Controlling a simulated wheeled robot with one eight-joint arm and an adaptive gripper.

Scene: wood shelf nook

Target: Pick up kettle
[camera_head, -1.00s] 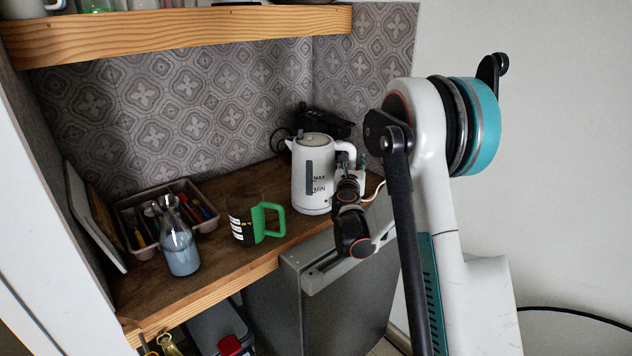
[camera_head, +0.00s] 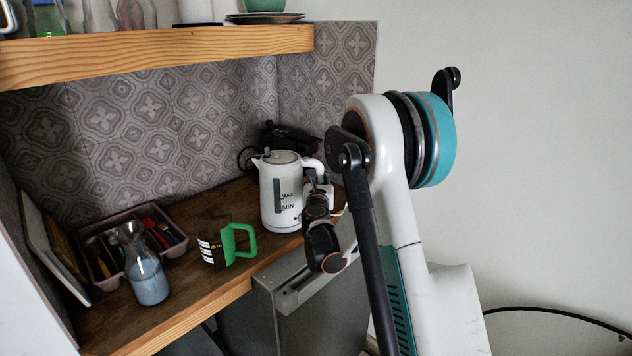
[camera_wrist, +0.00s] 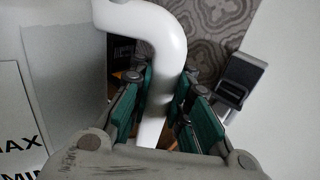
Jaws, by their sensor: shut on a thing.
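The white kettle (camera_head: 282,195) stands upright on the wooden counter at its right end, with MAX and MIN marks on its side. Its body also fills the left of the wrist view (camera_wrist: 60,80). My gripper (camera_head: 318,190) is at the kettle's right side, by its handle. In the wrist view my gripper (camera_wrist: 160,105) has its green-padded fingers on both sides of the white curved handle (camera_wrist: 165,50), shut on it.
A dark appliance (camera_head: 290,140) sits behind the kettle. A wooden shelf (camera_head: 160,55) hangs above.

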